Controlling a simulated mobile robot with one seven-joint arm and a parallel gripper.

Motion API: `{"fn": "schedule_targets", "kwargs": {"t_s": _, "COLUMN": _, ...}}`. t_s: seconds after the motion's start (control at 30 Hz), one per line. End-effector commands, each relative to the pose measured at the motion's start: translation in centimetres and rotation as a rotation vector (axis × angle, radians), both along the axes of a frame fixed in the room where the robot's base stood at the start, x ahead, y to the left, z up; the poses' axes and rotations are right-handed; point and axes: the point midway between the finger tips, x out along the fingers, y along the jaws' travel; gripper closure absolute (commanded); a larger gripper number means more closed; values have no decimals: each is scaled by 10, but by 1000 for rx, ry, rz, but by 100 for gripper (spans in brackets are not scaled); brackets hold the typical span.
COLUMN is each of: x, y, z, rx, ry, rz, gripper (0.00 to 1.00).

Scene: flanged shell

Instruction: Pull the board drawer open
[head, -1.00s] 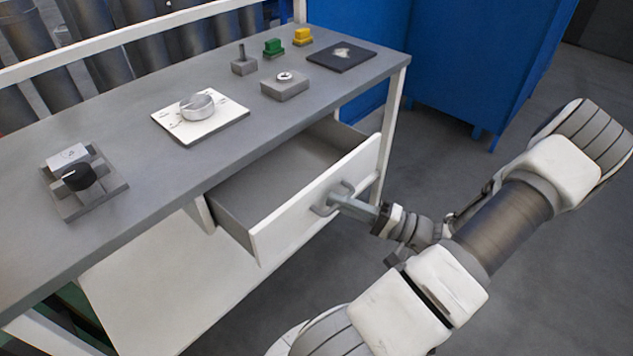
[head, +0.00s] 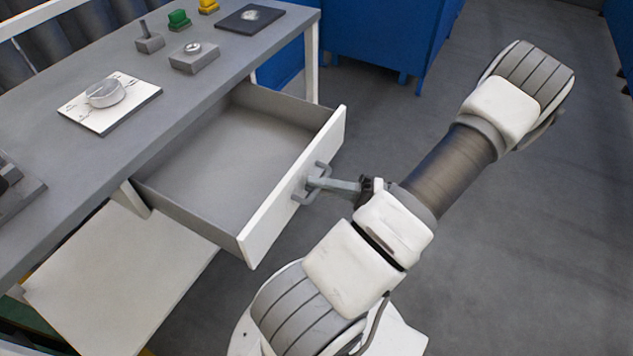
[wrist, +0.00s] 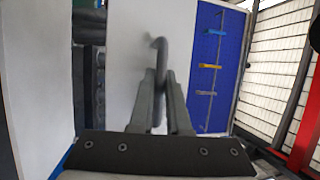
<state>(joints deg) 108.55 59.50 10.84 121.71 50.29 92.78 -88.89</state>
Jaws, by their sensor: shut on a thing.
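The board drawer (head: 295,190) stands well out from under the grey bench top, and its grey inside looks empty. Its white front faces my arm and carries a grey bar handle (head: 323,170). My gripper (head: 315,183) is shut on this handle. In the wrist view the two fingers of my gripper (wrist: 160,85) close on the handle (wrist: 159,48) from both sides, in front of the white drawer front (wrist: 125,50). The fingers hide part of the handle.
On the bench top (head: 200,100) are a white plate with a round dial (head: 105,93), grey blocks (head: 194,58), green (head: 179,19) and yellow pieces (head: 208,5), and a dark pad (head: 250,18). A white lower shelf (head: 120,270) lies below. Blue cabinets (head: 385,35) stand behind. The floor at right is clear.

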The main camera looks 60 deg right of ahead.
Motion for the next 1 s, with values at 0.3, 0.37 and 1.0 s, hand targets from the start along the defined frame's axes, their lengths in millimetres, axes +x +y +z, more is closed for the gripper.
{"fn": "schedule_targets", "kwargs": {"t_s": 0.3, "x": 0, "y": 0, "z": 0, "rx": -1, "ry": 0, "rz": 0, "gripper": 73}}
{"fn": "schedule_targets", "kwargs": {"t_s": 0.37, "x": 0, "y": 0, "z": 0, "rx": -1, "ry": 0, "rz": 0, "gripper": 73}}
{"fn": "schedule_targets", "kwargs": {"t_s": 1.0, "x": -35, "y": -20, "z": -7, "rx": -2, "ry": 1, "rz": -4, "gripper": 73}}
